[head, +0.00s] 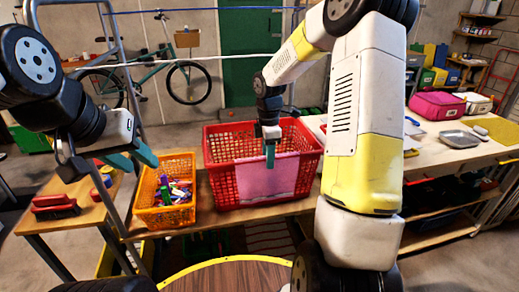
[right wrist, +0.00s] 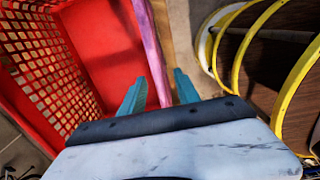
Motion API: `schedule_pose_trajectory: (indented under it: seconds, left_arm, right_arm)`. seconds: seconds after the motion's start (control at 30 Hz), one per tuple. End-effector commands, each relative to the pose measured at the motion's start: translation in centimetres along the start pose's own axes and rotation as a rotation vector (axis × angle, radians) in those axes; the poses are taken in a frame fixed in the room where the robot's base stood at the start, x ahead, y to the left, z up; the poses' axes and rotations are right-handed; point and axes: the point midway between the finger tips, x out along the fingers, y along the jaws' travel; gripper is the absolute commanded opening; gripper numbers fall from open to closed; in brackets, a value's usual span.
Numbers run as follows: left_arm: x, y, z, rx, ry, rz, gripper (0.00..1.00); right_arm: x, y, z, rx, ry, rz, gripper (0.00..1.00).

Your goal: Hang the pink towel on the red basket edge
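The pink towel (head: 268,180) hangs over the front edge of the red basket (head: 222,152), its flat panel down the outside front. In the right wrist view the towel (right wrist: 149,40) is a narrow pink strip along the basket (right wrist: 100,42) edge. My right gripper (head: 269,158) is at that edge, pointing down. Its teal fingertips (right wrist: 160,80) stand apart on either side of the towel strip, with gaps showing. My left gripper (head: 134,158) is open and empty, left of the orange basket and away from the towel.
An orange basket (head: 163,217) with several small coloured items stands left of the red basket. A red-handled brush (head: 55,207) lies on the left table. A pink case (head: 437,105) and a grey tray (head: 458,139) are on the right bench.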

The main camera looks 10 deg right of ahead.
Motion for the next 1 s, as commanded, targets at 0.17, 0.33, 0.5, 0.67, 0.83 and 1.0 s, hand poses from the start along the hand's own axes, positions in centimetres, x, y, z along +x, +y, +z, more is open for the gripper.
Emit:
schedule_pose_trajectory:
  seconds: [0.17,0.33,0.5,0.67,0.83,1.0]
  left_arm:
    - [0.0,0.0,0.0,0.0,0.0,0.0,0.36]
    - [0.0,0.0,0.0,0.0,0.0,0.0,0.36]
    - [0.0,0.0,0.0,0.0,0.0,0.0,0.36]
    - [0.0,0.0,0.0,0.0,0.0,0.0,0.36]
    - [0.0,0.0,0.0,0.0,0.0,0.0,0.36]
    - [0.0,0.0,0.0,0.0,0.0,0.0,0.36]
  right_arm:
    - [-0.8,0.0,0.0,0.001,0.0,0.001,0.38]
    - [-3.7,0.1,0.0,0.0,-0.001,0.004,0.38]
    - [-6.3,0.1,0.0,0.0,-0.001,0.003,0.38]
    - [-8.0,-0.2,-0.1,0.013,-0.001,0.006,0.38]
    - [-11.3,-2.7,-0.4,0.171,-0.005,0.066,0.38]
    - [-15.7,-7.9,-1.0,0.491,0.037,0.174,0.38]
